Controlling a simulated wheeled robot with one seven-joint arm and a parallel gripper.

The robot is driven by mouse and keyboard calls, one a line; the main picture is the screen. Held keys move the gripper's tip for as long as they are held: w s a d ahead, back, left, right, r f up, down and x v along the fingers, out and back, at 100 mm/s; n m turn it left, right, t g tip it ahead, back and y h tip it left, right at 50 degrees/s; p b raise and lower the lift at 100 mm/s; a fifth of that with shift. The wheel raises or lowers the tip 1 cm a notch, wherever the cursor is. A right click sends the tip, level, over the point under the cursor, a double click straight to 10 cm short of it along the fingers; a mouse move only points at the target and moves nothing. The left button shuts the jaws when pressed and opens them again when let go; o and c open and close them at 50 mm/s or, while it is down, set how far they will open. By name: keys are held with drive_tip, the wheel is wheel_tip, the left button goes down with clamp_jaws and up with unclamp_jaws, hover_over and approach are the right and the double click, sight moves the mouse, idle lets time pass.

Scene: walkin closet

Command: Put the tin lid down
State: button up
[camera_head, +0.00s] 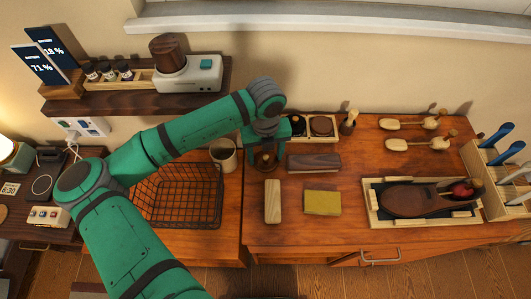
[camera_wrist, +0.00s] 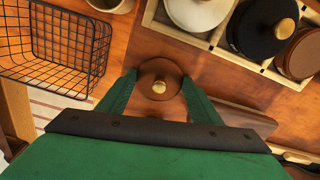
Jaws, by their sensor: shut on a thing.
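The tin lid (camera_wrist: 162,69), a brown disc with a small brass knob, sits between the fingertips of my gripper (camera_wrist: 160,84) in the wrist view. My gripper is shut on it. In the head view my gripper (camera_head: 264,158) points down over the wooden bench, left of the dark brush block, and the lid is mostly hidden under it. I cannot tell whether the lid touches the bench top. A light wooden tray (camera_wrist: 236,50) with white, black and brown round tins lies just behind the gripper.
A black wire basket (camera_head: 178,195) and a mug (camera_head: 223,155) stand to the left. A dark block (camera_head: 314,163), a pale wooden block (camera_head: 272,201) and a yellow cloth (camera_head: 322,202) lie to the right and front. Bare bench shows between them.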

sight(266, 156)
drive_tip(key=o, duration=0.7)
drive_tip(key=shift+o, duration=0.2)
wheel_tip(266, 156, up, 12)
drive_tip(key=shift+r, duration=0.2)
